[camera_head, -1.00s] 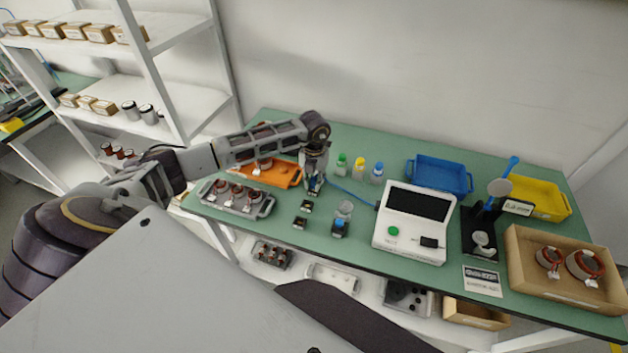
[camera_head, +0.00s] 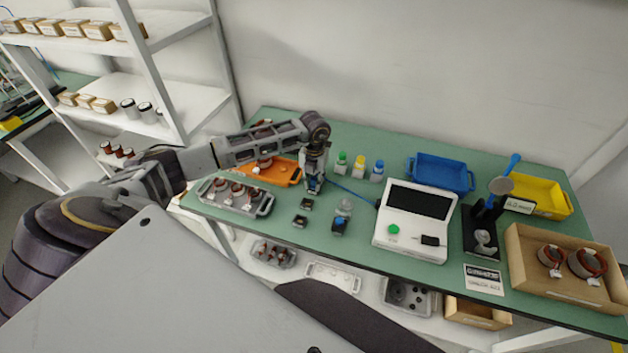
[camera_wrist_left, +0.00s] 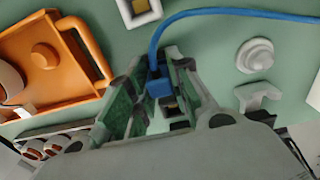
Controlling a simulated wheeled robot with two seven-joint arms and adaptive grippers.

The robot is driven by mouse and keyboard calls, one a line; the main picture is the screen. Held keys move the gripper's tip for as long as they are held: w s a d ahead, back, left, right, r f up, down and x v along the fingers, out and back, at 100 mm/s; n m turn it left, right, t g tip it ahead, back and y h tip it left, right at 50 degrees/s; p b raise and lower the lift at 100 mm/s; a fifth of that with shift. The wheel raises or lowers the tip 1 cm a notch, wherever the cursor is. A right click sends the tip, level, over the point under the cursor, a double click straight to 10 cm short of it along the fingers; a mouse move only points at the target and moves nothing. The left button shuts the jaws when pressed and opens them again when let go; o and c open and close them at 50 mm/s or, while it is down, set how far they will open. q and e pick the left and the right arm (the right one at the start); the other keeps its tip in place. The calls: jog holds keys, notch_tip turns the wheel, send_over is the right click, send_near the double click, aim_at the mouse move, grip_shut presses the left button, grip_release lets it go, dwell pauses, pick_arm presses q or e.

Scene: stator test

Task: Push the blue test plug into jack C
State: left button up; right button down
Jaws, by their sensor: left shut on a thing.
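My left gripper (camera_head: 313,188) is low over the green bench, right of the orange tray. In the left wrist view its fingers (camera_wrist_left: 160,95) are shut on the blue test plug (camera_wrist_left: 159,87), from which a blue cable (camera_wrist_left: 210,11) leads off right. The cable (camera_head: 352,192) runs to the white tester in the head view. A small part with a gold-coloured face (camera_wrist_left: 172,106) shows just below the plug between the fingers; I cannot tell whether they touch. Two small dark blocks (camera_head: 306,204) (camera_head: 300,221) stand in front of the gripper. I cannot read which is jack C. My right gripper is not in view.
The white tester (camera_head: 412,246) stands to the right. A grey tray with copper-wound stators (camera_head: 264,208) and the orange tray (camera_head: 286,179) lie left. Several capped bottles (camera_head: 359,171) stand behind. A dark block with a blue top (camera_head: 338,226) stands near the front edge.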

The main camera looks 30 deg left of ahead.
pick_arm(q)
jog(key=o, duration=1)
jog(key=shift+r, duration=6)
